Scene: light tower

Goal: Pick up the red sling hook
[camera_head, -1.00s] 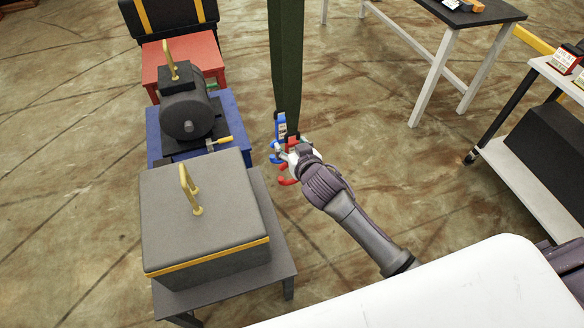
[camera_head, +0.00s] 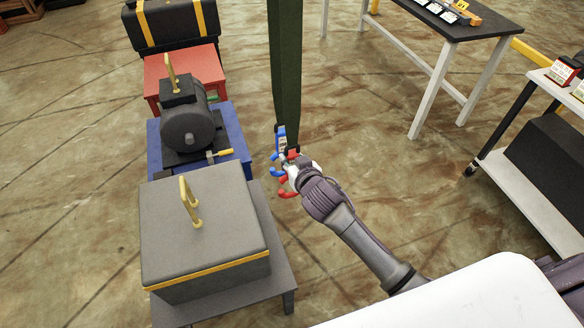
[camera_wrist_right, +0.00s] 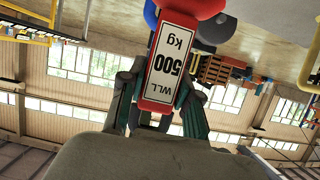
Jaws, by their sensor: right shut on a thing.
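The red sling hook (camera_head: 288,194) hangs near the low end of a dark green sling (camera_head: 284,70). Its red body with a white "WLL 500 kg" label shows in the right wrist view (camera_wrist_right: 170,60), between the two fingers. My right gripper (camera_head: 293,172) is shut on the red hook; in the head view the gripper hides part of it. A blue hook (camera_head: 281,140) is close beside the red one, at the sling's end. My left gripper is not in view.
A grey box (camera_head: 205,225) with a yellow handle stands on a grey table left of the gripper. A black cylindrical machine (camera_head: 188,125) sits on a blue stand behind it. A red stand (camera_head: 182,72) carries a black case. Open floor lies right of the sling.

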